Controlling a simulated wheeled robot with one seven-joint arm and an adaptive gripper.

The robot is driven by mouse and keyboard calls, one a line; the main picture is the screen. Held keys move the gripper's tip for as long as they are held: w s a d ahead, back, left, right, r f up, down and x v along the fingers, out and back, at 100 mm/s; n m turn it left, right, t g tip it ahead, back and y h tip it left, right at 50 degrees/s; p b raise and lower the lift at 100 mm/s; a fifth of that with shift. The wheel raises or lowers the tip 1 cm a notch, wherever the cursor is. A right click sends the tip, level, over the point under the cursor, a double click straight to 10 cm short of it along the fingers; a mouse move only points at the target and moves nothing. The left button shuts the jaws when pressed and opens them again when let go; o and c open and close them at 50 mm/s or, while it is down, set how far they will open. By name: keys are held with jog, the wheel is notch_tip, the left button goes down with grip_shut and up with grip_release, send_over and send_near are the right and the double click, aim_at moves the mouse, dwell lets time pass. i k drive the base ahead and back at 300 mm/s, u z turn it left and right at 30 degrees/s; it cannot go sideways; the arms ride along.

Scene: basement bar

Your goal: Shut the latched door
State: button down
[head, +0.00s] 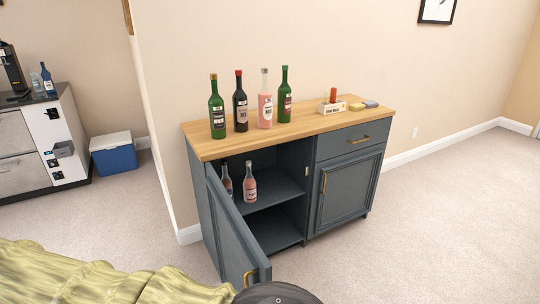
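The blue-grey cabinet (262,149) has a wooden top and stands against the wall. Its left door (235,232) is hinged at the left and swung wide open toward me, with a gold handle (250,276) near its free edge. A small light piece, perhaps a latch part, shows on the opening's right side (307,171). The right door (345,190) is shut. My gripper is not in view. A dark rounded part at the bottom edge, just below the door's handle, looks like part of my arm.
Two bottles (250,184) stand on the shelf inside. Several bottles (217,112) and a small white holder (332,106) stand on top. Yellow-green wrinkled fabric (90,282) fills the lower left. A blue cooler (115,158) stands far left. Carpet (430,230) at right is clear.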

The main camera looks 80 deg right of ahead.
aim_at(242, 262)
jog(key=z, duration=2.15)
jog(key=k, duration=0.55)
jog(key=u, duration=0.2)
jog(key=i, duration=0.4)
jog(key=u, duration=0.05)
